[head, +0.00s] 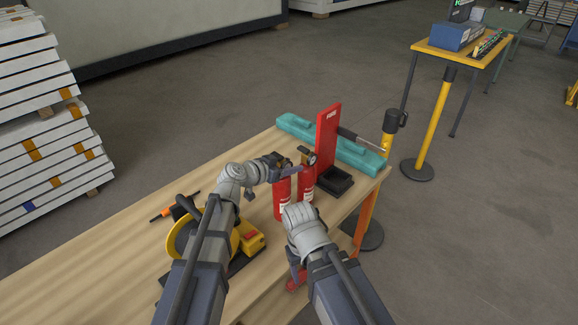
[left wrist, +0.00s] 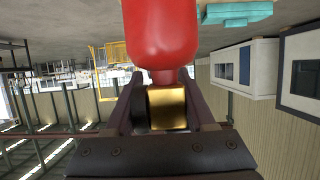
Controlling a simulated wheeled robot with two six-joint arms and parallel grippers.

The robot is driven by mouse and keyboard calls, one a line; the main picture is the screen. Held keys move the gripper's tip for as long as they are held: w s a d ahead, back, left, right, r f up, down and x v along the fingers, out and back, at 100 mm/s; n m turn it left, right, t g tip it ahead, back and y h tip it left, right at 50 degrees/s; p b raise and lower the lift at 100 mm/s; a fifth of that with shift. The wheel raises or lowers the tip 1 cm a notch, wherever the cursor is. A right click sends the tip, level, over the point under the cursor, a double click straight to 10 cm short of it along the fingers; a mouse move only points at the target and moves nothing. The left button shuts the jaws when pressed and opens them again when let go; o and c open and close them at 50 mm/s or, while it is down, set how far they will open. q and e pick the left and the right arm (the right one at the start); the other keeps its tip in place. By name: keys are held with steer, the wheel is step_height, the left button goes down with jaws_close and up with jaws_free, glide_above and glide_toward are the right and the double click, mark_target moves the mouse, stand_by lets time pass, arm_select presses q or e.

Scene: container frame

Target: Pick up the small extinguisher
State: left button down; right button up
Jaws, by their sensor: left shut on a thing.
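Two red extinguishers stand upright side by side near the right end of the wooden table. My left gripper (head: 277,163) is at the top of the left extinguisher (head: 283,198) and is shut on its neck. In the left wrist view, the red body (left wrist: 161,35) and brass valve (left wrist: 166,108) sit between the fingers. The other extinguisher (head: 307,181), with a dark valve head, is just to the right. I cannot tell whether the held one is clear of the table. My right arm is in front of them; its fingers are hidden.
A red upright panel (head: 328,140), a black tray (head: 334,186) and a teal beam (head: 360,156) are behind and right. A yellow and black power tool (head: 247,238) lies left, near my left arm. The table (head: 110,262) is bare at far left. A yellow post (head: 432,125) stands beyond.

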arm_select(q)
step_height(320, 180, up, 6)
steer(key=p, duration=0.5)
steer(key=shift+w+a, duration=0.1)
